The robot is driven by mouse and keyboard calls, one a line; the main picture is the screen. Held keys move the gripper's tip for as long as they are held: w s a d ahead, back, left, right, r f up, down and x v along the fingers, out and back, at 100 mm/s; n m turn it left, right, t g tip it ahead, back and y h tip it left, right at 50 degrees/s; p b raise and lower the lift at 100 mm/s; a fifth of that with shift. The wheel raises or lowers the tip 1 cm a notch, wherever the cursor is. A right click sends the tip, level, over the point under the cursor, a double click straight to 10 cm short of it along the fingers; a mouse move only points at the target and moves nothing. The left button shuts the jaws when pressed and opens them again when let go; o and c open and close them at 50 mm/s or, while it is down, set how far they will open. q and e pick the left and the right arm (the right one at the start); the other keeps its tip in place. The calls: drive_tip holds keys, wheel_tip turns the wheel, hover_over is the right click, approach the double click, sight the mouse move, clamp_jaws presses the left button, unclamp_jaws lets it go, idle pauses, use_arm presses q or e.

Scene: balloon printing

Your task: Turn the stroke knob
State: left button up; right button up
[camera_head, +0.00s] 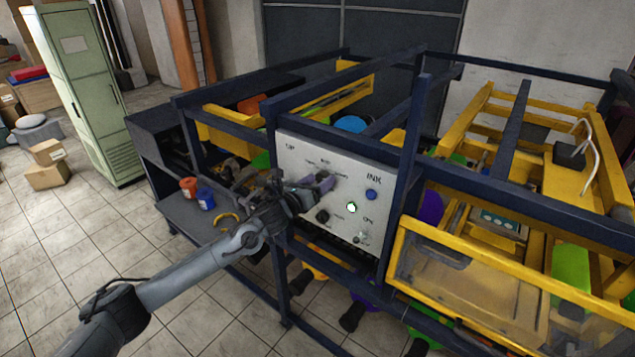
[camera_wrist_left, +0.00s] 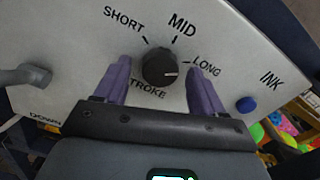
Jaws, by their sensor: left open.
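The stroke knob (camera_wrist_left: 160,67) is a round black dial on the white control panel (camera_wrist_left: 65,60), with SHORT, MID and LONG printed around it and STROKE below. Its white mark points right, roughly toward the LONG side. My left gripper (camera_wrist_left: 158,65) is open, with one purple finger on each side of the knob; gaps show between the fingers and the knob. In the head view my left gripper (camera_head: 318,183) is at the upper left of the panel (camera_head: 300,151) and partly hides the knob. My right gripper is in neither view.
A blue INK button (camera_wrist_left: 246,104) is right of the right finger. A grey lever (camera_wrist_left: 25,75) sticks out at the left. In the head view, a lit button (camera_head: 351,208) and a dark knob (camera_head: 322,216) are lower on the panel. Dark blue frame bars (camera_head: 405,165) border it.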

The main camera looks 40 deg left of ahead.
use_arm(q)
drive_tip(key=shift+c, duration=0.4)
drive_tip(key=c, duration=1)
